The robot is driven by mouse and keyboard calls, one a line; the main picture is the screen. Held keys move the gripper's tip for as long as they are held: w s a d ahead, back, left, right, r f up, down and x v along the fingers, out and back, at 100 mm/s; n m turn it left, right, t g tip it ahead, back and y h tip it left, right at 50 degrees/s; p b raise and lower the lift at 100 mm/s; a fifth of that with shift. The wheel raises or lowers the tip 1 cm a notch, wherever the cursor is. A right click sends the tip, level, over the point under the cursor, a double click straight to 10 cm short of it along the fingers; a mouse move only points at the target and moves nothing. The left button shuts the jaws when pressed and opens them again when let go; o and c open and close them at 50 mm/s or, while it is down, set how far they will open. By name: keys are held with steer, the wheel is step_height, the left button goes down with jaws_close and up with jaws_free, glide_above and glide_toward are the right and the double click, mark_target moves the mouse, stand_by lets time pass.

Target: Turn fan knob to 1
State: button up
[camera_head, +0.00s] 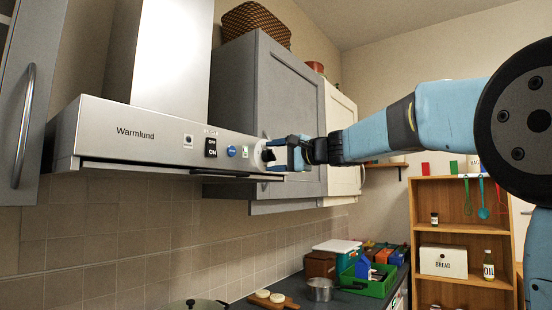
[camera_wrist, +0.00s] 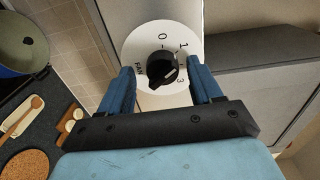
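The fan knob (camera_wrist: 163,68) is black and sits on a white round dial (camera_wrist: 138,48) marked FAN, 0, 1 and 3. The knob also shows at the right end of the hood front in the head view (camera_head: 268,155). My gripper (camera_head: 276,153) reaches it from the right. In the wrist view its blue fingers (camera_wrist: 161,76) are apart on either side of the knob, with gaps visible, so it is open.
The Warmlund hood (camera_head: 110,125) carries an ON/OFF switch (camera_head: 211,147) and a blue button (camera_head: 231,151) left of the knob. A grey cabinet (camera_head: 290,90) stands close beside the hood. The counter below holds a pot (camera_head: 320,289) and a green crate (camera_head: 374,287).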

steer(key=shift+d, duration=0.1)
steer(key=v, duration=1.3)
steer(key=shift+s+d, duration=0.25)
steer(key=s+d+f+n+g+h, duration=0.1)
steer(key=s+f+n+g+h, duration=0.15)
steer(key=s+f, duration=0.55)
steer(key=s+f+n+g+h, duration=0.1)
steer(key=s+f+h, duration=0.3)
steer(key=f, duration=0.8)
steer(key=s+d+f+n+g+h, duration=0.1)
steer(key=s+d+f+n+h, duration=0.1)
steer(key=s+d+f+h, duration=0.2)
steer(key=s+d+f+n+g+h, duration=0.1)
steer(key=s+d+f+n+h, duration=0.1)
steer(key=s+d+f, duration=0.3)
steer(key=s+f+h, duration=0.1)
steer(key=s+f, duration=0.3)
steer(key=f, duration=0.4)
steer(key=shift+s+d+f+h, duration=0.2)
steer(key=shift+s+f+h, duration=0.15)
